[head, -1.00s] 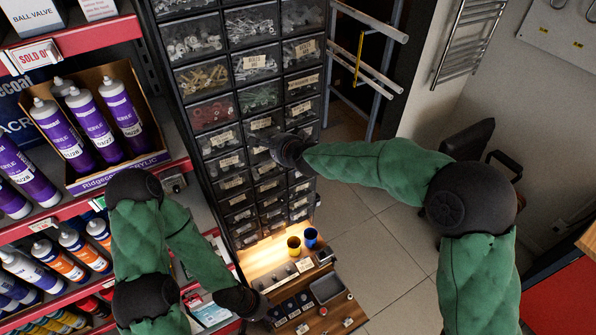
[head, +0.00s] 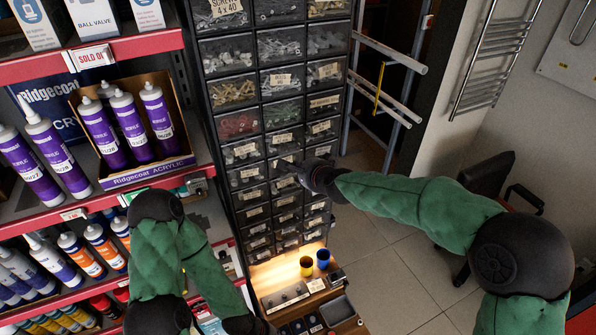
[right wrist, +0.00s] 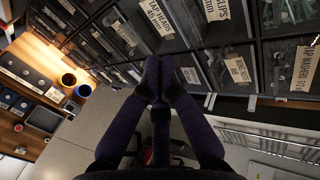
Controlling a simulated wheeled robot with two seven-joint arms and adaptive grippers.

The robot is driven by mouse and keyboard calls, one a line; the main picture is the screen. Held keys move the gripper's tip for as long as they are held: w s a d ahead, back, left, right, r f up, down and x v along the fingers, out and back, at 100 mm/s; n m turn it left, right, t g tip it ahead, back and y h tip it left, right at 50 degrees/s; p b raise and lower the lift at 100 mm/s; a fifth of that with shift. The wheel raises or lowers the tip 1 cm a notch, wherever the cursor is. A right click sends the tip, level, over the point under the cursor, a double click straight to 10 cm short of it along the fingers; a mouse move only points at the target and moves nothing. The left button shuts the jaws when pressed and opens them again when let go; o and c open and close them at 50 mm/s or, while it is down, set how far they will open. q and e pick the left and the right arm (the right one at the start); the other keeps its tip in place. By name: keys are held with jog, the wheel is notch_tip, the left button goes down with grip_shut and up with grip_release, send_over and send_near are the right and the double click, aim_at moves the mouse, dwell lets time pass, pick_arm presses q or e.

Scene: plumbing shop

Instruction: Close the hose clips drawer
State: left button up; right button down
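A tall dark cabinet of small clear-front labelled drawers (head: 244,152) stands in the middle of the head view. My right gripper (head: 284,168) is at its front, over the lower-middle rows. In the right wrist view its two fingers (right wrist: 160,68) are together and look shut and empty, close to the drawer fronts. A label ending in "CLIPS" (right wrist: 215,9) shows at the top of that view; its first words are cut off. I cannot tell which drawer is the hose clips one or how far it stands out. My left gripper (head: 246,325) is at the bottom edge, its fingers hidden.
A red-edged shelf (head: 120,184) with purple cartridges (head: 130,126) fills the left. A lit wooden bench (head: 268,278) with a yellow cup (head: 306,266) and a blue cup (head: 323,258) lies below the cabinet.

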jog(key=v, duration=0.7)
jog(key=s+d+f+n+g+h+b, duration=0.1)
jog(key=s+d+f+g+b, duration=0.2)
jog(key=f, duration=1)
jog(key=s+d+f+n+h+b, duration=0.1)
jog(key=d+f+n+b, duration=0.3)
jog(key=f, duration=0.9)
jog(key=s+d+f+m+g+b, duration=0.15)
jog(key=f+b, duration=0.35)
jog(key=f, duration=0.8)
pick_arm(q)
notch_tip(320, 180, down, 27)
jog(key=w+b, duration=0.1)
jog(key=b, duration=1.3)
jog(key=shift+r, duration=0.2)
pick_arm(e)
jog(key=s+d+f+n+g, duration=0.1)
jog(key=s+f+n+g, duration=0.1)
jog(key=s+f, duration=0.5)
jog(key=s+d+f+n+g, duration=0.1)
jog(key=s+f+n, duration=0.1)
jog(key=s+f, duration=0.6)
jog(key=s+d+f+n+g, duration=0.1)
jog(key=s+f, duration=0.7)
jog(key=f, duration=0.8)
jog(key=shift+f+n+g, duration=0.4)
jog(key=shift+n+g, duration=0.15)
jog(key=shift+g, duration=0.3)
pick_arm(q)
jog(key=shift+w+a, duration=0.1)
